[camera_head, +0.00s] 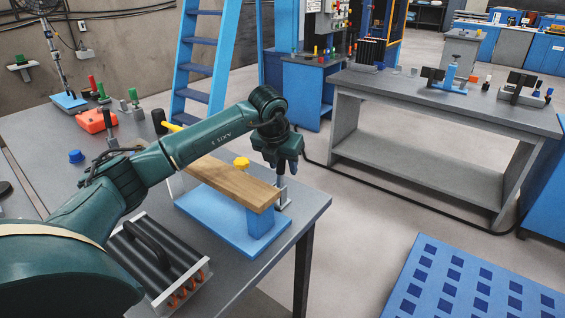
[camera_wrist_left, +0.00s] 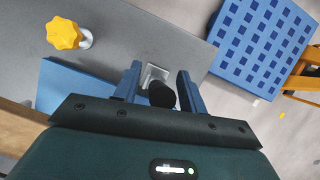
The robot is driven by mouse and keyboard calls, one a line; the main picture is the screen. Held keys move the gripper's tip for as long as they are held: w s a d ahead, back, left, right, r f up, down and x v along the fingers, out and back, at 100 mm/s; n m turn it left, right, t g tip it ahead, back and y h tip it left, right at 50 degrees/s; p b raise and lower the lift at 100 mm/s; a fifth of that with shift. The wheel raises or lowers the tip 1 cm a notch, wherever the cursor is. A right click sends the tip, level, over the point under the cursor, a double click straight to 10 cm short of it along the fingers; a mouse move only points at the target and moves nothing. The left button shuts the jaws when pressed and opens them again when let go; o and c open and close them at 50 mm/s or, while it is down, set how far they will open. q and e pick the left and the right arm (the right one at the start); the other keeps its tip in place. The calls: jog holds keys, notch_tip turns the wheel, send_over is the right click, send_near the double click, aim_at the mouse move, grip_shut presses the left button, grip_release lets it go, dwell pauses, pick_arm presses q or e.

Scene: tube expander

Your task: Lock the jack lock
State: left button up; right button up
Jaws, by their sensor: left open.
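The blue jack base (camera_head: 222,228) sits on the grey table, with a wooden plank (camera_head: 225,182) across its top. A yellow star-shaped knob (camera_head: 242,163) stands by the plank; it also shows in the left wrist view (camera_wrist_left: 65,34). A metal bracket (camera_head: 282,192) stands at the plank's right end. In the wrist view a black-tipped handle (camera_wrist_left: 161,94) lies between my left gripper's fingers (camera_wrist_left: 158,76), close to the metal bracket (camera_wrist_left: 150,72). The fingers are open on either side of it. I cannot tell which part is the lock. My right gripper is out of view.
A black-handled finned unit (camera_head: 155,260) lies at the table's front. A red box (camera_head: 95,120) and a blue knob (camera_head: 76,156) are at the back left. A grey workbench (camera_head: 440,98) stands across the aisle. A blue perforated panel (camera_head: 470,285) is at lower right.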

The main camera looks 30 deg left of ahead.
pick_arm(q)
jog(key=shift+c, duration=0.4)
grip_shut()
